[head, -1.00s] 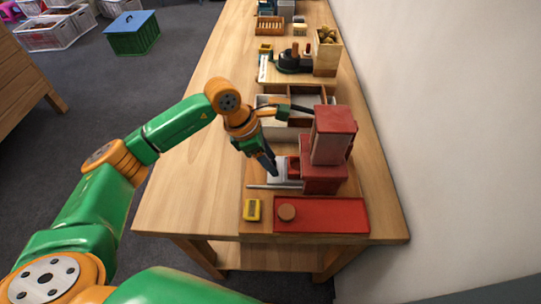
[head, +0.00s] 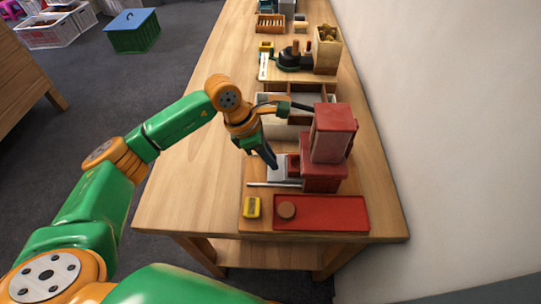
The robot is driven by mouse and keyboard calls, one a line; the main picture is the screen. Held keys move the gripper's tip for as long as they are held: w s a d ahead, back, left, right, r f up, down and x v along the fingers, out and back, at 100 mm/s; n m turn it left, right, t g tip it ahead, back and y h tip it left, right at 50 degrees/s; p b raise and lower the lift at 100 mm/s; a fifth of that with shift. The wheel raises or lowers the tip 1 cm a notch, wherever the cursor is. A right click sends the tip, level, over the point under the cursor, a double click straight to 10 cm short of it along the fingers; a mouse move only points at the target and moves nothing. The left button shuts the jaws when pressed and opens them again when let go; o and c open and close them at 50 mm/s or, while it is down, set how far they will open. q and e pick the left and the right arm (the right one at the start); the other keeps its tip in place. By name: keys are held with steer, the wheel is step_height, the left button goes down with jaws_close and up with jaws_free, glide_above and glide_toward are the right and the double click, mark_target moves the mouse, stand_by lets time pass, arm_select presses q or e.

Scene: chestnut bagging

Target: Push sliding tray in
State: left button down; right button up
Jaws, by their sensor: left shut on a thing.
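A red machine (head: 326,147) with a tall block on top stands on a wooden board near the right side of the table. A grey sliding tray (head: 279,174) sticks out from its left side, low over the board. My left gripper (head: 272,163) points down at the tray's outer part and is shut. Its fingertips are small and partly merge with the tray, so the exact grip is hard to see. My right gripper is not in view.
A thin metal rod (head: 275,185) lies beside the tray. A divided box (head: 297,105) stands behind. The table's left side is clear.

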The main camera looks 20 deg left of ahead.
mark_target(290, 162)
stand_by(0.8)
arm_select(q)
steer(key=shift+d+f, duration=0.1)
steer(key=shift+d, duration=0.05)
steer(key=d, duration=0.1)
steer(key=w+d+b, duration=0.1)
steer(key=d, duration=0.1)
steer(key=shift+d, duration=0.2)
steer(key=c, duration=1.2)
jaws_free()
steer(key=o, duration=0.4)
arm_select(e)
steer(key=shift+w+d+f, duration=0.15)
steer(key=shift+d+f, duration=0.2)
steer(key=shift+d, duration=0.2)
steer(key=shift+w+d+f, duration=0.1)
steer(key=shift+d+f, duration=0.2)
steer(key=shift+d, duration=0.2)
